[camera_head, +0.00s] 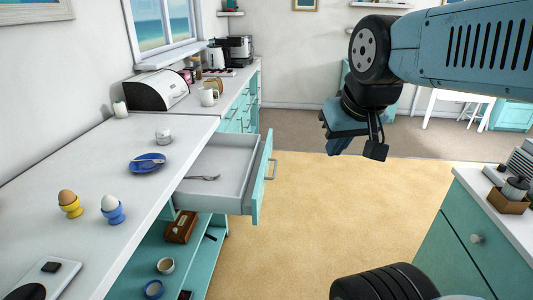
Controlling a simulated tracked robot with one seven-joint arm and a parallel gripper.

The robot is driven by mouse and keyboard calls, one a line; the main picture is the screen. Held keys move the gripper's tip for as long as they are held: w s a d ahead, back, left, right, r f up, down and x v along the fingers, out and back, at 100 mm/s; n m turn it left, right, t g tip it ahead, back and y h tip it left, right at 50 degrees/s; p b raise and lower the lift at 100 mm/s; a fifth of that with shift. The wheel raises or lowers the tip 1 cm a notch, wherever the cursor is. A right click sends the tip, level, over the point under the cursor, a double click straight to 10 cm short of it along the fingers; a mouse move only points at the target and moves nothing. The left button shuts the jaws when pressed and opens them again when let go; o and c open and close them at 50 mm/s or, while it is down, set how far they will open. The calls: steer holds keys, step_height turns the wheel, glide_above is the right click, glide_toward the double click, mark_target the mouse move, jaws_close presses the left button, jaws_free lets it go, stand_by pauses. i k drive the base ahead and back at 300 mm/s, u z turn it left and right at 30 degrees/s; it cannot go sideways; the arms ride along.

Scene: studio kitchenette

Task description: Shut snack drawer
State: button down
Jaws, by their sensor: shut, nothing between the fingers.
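One drawer (215,160) with a white inside and a turquoise front (262,180) stands pulled out from under the left counter. Its bar handle (272,169) is on the front, facing right. A fork-like piece of cutlery (203,177) lies in the drawer. I see no label, so I cannot tell whether it is the snack drawer. My gripper (341,146) hangs in the air to the right of the drawer front, apart from it. It is shut and empty, pointing down.
Open shelves (150,250) are below. A cabinet (465,240) stands at right. The tan floor (315,215) between is clear.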

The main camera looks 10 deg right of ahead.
mark_target(242, 161)
steer(key=i, duration=0.95)
steer(key=z, duration=0.05)
